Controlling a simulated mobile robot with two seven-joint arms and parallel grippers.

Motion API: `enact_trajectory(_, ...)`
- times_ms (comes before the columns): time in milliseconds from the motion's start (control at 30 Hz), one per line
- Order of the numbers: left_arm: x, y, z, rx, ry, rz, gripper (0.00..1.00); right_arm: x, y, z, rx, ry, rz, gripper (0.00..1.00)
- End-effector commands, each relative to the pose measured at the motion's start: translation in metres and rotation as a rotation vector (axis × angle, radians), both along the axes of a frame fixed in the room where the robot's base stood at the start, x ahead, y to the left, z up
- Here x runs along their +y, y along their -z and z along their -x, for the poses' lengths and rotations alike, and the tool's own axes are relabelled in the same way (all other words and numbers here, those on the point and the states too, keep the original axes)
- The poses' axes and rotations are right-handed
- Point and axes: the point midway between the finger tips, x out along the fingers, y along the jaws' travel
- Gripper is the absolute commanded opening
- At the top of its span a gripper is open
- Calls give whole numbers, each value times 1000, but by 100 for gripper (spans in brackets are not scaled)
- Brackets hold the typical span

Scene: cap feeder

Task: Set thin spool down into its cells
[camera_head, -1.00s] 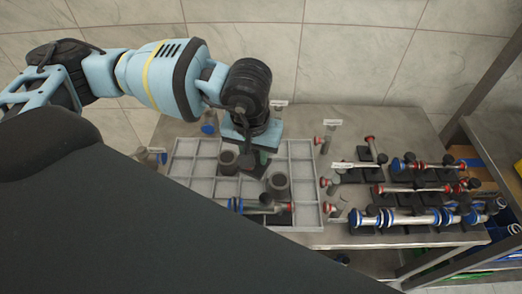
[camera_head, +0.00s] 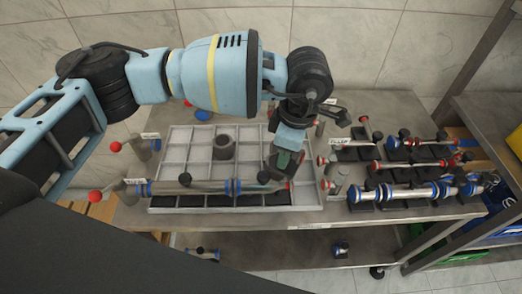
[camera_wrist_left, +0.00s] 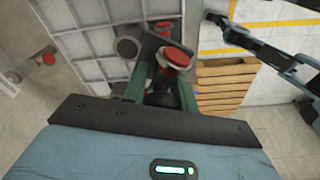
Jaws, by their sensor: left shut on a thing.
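My left gripper (camera_head: 284,168) is low over the front right part of the grey divided tray (camera_head: 184,137), with its fingers pointing down. It is shut on what looks like the thin spool, mostly hidden by the fingers; a small red end (camera_head: 291,186) shows beside them. In the left wrist view, red caps (camera_wrist_left: 177,58) and dark parts show between and beyond the green fingers (camera_wrist_left: 137,82). I cannot tell whether the held spool touches its cell. A long blue-ringed spool (camera_head: 208,187) lies along the tray's front edge.
A grey cup (camera_head: 224,147) stands in the tray's middle. Several red- and blue-ended spools (camera_head: 405,193) lie on black holders to the right. Red-knobbed posts (camera_head: 116,147) stand at the left. The back-left cells are empty.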

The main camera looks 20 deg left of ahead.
Motion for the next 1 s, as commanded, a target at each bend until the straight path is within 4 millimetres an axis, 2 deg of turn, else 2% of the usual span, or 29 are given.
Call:
enact_trajectory(33, -11, 3, -3, 1, -70, -3, 0, 0, 4, 3, 7, 0, -1, 53)
enact_trajectory(200, -38, 2, -8, 0, -316, -11, 0, 1, 10, 6, 17, -1, -1, 53)
enact_trajectory(400, -57, -1, -10, -2, -490, -20, 0, 1, 14, 8, 23, -2, -1, 53)
enact_trajectory(767, -61, -1, -11, -2, -538, -23, 0, 1, 15, 9, 27, -1, -1, 53)
enact_trajectory(1000, -61, 9, -11, 0, -538, -23, 0, 1, 21, 13, 38, -2, -1, 53)
